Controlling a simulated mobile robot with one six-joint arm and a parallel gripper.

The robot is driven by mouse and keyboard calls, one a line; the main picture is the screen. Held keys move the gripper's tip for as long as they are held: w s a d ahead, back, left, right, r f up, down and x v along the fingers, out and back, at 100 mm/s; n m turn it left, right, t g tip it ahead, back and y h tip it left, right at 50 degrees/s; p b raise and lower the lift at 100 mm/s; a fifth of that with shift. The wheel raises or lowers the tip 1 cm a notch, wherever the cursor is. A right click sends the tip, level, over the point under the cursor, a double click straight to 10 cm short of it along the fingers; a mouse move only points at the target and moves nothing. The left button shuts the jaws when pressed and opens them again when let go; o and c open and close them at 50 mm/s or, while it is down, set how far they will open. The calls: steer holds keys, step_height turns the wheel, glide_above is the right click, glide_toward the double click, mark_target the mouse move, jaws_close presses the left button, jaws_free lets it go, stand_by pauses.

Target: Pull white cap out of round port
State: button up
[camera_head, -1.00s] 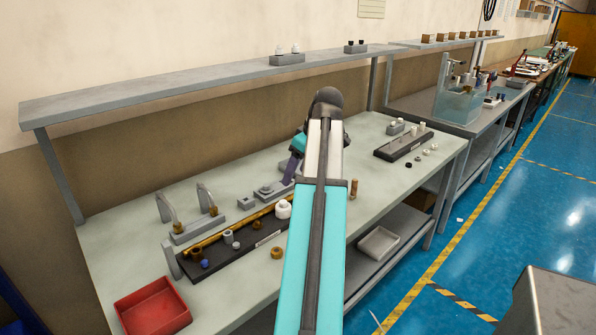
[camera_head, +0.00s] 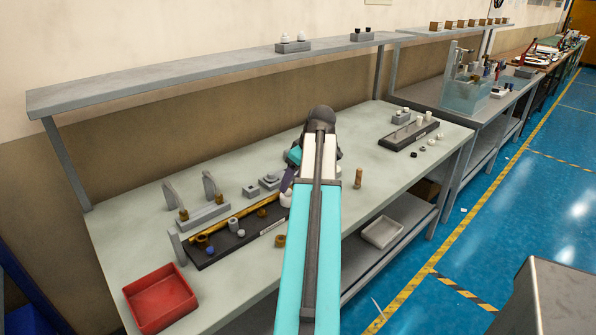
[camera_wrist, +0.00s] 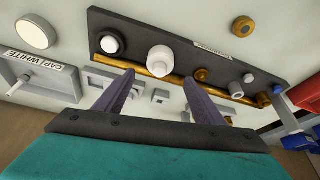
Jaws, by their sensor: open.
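A white rounded piece with a small nub, which looks like the white cap (camera_wrist: 160,60), stands on the dark fixture board (camera_wrist: 208,72) in the wrist view. A black ring with a white centre (camera_wrist: 110,43), a round port, sits to its left on the same board. My gripper (camera_wrist: 159,76) is open and empty. Its two purple fingers appear either side of the cap, apart from it. In the head view the white cap (camera_head: 286,199) is partly hidden by my arm, and my gripper (camera_head: 287,180) is just above it.
A brass rod (camera_wrist: 150,70) runs along the board. A grey holder labelled CAP WHITE (camera_wrist: 42,77) and a white disc (camera_wrist: 35,33) are at left in the wrist view. A red tray (camera_head: 160,297) lies at the bench's front left. A shelf (camera_head: 200,75) spans the back.

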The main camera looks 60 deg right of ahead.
mark_target(290, 191)
steer(key=shift+p+x, duration=0.3)
steer(key=shift+x, duration=2.25)
steer(key=shift+c, duration=0.4)
steer(key=c, duration=1.2)
steer(key=shift+o, duration=0.2)
steer(key=shift+r+p, duration=1.55)
steer(key=shift+r, duration=0.7)
